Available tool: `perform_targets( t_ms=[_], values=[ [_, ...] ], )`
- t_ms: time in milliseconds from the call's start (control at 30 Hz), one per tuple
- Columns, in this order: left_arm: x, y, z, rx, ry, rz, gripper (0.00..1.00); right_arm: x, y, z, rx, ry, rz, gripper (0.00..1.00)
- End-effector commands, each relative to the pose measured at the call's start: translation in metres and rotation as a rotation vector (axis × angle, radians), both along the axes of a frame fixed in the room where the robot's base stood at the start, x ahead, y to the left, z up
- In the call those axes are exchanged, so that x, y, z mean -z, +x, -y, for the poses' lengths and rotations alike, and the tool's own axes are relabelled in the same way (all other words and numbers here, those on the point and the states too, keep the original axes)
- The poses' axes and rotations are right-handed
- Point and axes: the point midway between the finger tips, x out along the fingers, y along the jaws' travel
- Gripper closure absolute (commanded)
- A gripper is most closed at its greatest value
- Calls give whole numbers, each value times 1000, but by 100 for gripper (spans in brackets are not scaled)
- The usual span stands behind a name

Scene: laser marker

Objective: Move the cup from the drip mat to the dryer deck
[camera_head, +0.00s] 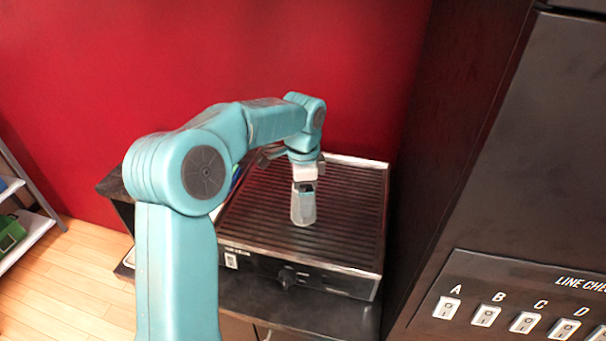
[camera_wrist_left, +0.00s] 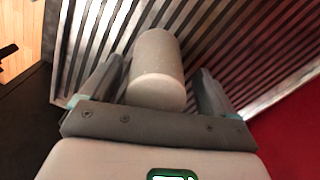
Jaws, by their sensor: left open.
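The pale grey-white cup (camera_head: 302,211) stands on the ribbed top of the dryer deck (camera_head: 345,225), a dark metal unit with a knob on its front. My left gripper (camera_head: 304,188) is at the cup, coming down from above. In the left wrist view, the cup (camera_wrist_left: 157,65) sits between the two spread fingers of my left gripper (camera_wrist_left: 160,88), with a visible gap at least on the right side. The ribbed deck (camera_wrist_left: 225,45) shows behind it. I cannot make out the drip mat. My right gripper is not in view.
A dark cabinet with a panel of labelled switches (camera_head: 487,316) stands at the right, close to the deck. A red wall is behind. Small coloured items (camera_head: 236,178) lie left of the deck, partly hidden by my arm. A shelf (camera_head: 28,236) stands far left.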

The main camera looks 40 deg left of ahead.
Motion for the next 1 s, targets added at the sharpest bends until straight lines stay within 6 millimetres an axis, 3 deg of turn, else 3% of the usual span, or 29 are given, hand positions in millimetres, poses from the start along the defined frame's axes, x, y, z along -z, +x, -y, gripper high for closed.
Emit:
perform_targets(
  t_ms=[233,433,600,1000],
  values=[
    [-60,1,0,1,1,6,11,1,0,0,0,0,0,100],
    [-95,0,0,1,1,2,11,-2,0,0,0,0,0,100],
    [-106,0,1,1,-1,1,11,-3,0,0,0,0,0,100],
    [-106,0,0,1,0,0,11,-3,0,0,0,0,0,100]
  ],
)
